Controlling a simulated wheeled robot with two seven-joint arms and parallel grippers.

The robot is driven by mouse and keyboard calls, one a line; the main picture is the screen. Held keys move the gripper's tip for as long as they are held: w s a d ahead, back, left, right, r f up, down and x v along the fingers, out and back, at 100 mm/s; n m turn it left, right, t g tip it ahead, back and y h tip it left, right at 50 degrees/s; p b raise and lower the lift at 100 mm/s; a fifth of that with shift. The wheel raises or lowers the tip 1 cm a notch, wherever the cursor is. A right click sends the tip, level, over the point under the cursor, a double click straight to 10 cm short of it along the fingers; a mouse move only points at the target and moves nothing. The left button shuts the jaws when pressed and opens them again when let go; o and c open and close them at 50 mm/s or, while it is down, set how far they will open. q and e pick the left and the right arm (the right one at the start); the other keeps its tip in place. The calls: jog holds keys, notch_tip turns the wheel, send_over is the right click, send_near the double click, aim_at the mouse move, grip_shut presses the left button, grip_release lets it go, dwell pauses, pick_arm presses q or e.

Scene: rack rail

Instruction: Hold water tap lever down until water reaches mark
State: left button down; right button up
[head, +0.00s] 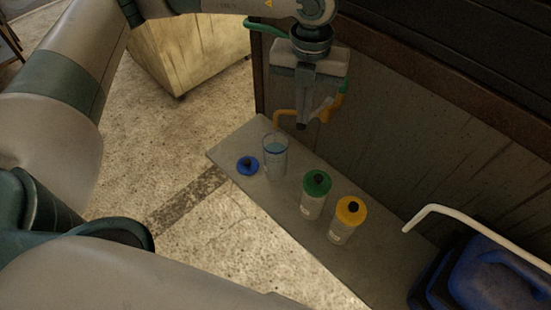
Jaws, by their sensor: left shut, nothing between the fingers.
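A clear jar (274,160) stands upright on the narrow shelf (229,152), below the orange tap spout (283,114). The jar looks bluish inside, with a darker blue band near its upper part; I cannot clearly tell water level from mark. My left gripper (302,126) points down beside the tap, to the right of the spout, with its fingers shut and empty. An orange piece of the tap (324,111) shows just right of the fingers. The gripper partly hides the tap, and I cannot tell whether it touches the lever. My right gripper is out of view.
A blue lid (247,166) lies left of the jar. A green-capped bottle (314,196) and a yellow-capped bottle (346,220) stand to its right. A blue canister (492,275) and a white bent pipe (470,223) are at the lower right. A dark wall backs the shelf.

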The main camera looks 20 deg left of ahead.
pick_arm(q)
jog(key=shift+r, duration=0.1)
notch_tip(320, 180, up, 7)
jog(key=p, duration=0.1)
jog(key=shift+p, duration=0.35)
dwell(0.5)
